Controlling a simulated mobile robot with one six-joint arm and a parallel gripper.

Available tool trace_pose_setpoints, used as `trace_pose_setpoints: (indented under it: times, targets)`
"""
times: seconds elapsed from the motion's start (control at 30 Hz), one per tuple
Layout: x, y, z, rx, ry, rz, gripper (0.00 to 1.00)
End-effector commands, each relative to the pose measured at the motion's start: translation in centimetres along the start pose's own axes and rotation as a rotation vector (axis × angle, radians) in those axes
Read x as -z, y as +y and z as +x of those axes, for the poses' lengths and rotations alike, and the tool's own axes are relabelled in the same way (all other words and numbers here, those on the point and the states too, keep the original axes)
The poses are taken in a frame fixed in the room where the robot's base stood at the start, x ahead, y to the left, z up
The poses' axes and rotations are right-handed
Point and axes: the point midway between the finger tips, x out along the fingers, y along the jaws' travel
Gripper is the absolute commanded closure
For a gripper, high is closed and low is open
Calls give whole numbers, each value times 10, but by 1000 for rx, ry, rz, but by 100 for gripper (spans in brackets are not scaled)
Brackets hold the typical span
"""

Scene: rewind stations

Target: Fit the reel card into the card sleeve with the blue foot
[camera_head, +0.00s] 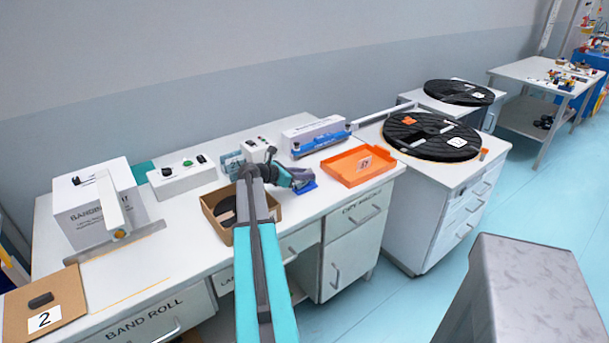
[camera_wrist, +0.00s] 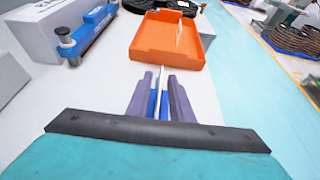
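My gripper (camera_head: 304,184) is low over the bench top, just left of the orange tray. A blue foot (camera_head: 300,190) shows beneath it. In the wrist view my gripper (camera_wrist: 158,84) has its two grey-purple fingers apart, one on each side of a thin white upright piece (camera_wrist: 161,74) seen edge-on. Blue (camera_wrist: 152,101) shows on both sides of that piece, between the fingers. I cannot tell card from sleeve in this white piece, nor how deep one sits in the other. The fingers hide its lower part.
The orange tray (camera_head: 343,174) holds an upright white card (camera_head: 364,163) marked 57. Behind my gripper are a blue bar device (camera_head: 322,143) and a white box (camera_head: 312,131). A cardboard box (camera_head: 212,220) stands left of my arm. Black reels (camera_head: 405,130) lie on the cabinet to the right.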

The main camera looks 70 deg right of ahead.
Motion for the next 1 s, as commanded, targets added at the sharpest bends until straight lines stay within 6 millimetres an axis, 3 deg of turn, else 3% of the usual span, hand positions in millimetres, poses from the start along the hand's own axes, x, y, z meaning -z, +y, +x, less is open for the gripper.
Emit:
trace_pose_setpoints:
  times: [0.3,1.0]
  targets:
    - [2,0,1,0,0,1,80]
    - [3,-6,-110,-1,0,0,80]
